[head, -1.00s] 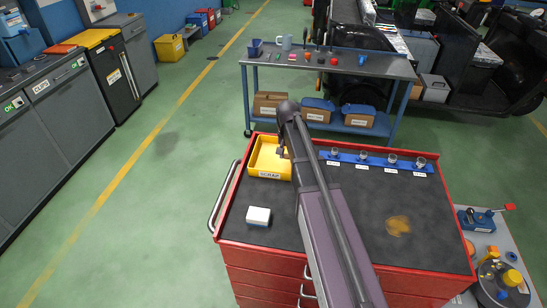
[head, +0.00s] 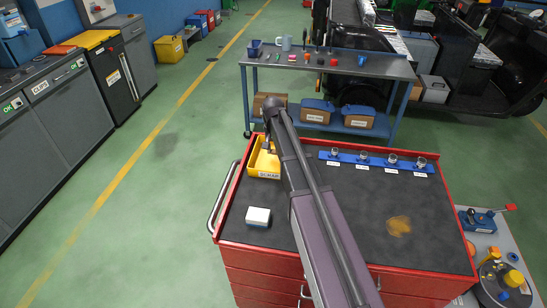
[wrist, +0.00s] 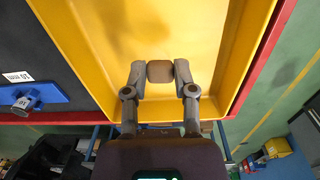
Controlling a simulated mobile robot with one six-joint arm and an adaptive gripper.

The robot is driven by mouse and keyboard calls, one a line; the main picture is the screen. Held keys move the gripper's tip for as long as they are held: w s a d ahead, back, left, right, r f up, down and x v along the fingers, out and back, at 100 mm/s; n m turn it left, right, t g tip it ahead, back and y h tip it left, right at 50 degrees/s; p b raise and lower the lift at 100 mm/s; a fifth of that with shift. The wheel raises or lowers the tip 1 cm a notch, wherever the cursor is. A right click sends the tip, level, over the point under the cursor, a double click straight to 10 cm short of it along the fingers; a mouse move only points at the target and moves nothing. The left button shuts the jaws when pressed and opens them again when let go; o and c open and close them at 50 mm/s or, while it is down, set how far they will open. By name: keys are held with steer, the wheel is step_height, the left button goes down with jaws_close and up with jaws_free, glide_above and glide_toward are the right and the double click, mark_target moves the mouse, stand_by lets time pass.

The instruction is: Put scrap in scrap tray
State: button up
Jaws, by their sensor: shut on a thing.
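The scrap tray (head: 264,173) is a yellow open box labelled SCRAP at the back left of the red cabinet's top. In the wrist view its yellow floor (wrist: 215,35) fills most of the upper picture. My gripper (wrist: 160,71) is shut on a small brownish block, the scrap (wrist: 160,72), with one finger on each side. The scrap is over the tray, inside its walls as seen from the wrist. How high it is above the floor I cannot tell. In the head view my gripper (head: 267,148) is over the tray, and my arm hides part of it.
A white block (head: 258,216) sits on the dark cabinet top (head: 345,225). A blue rack (head: 375,162) with several small fittings lies to the tray's right. A brown stain (head: 398,226) is further right. A workbench (head: 330,66) stands behind the cabinet.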

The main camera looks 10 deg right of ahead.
mark_target(274, 151)
steer(key=shift+s+f+b, duration=0.1)
steer(key=shift+f+b, duration=1.2)
steer(key=shift+f, duration=0.3)
steer(key=o, duration=0.7)
steer(key=shift+f, duration=0.1)
steer(key=shift+r, duration=0.2)
step_height(274, 151, up, 12)
steer(key=p, duration=1.2)
steer(key=s+n, duration=0.1)
steer(key=s, duration=0.7)
steer(key=s+n, duration=0.2)
steer(key=s, duration=0.6)
steer(key=s+n, duration=0.2)
steer(key=s, duration=0.7)
steer(key=shift+a, duration=0.35)
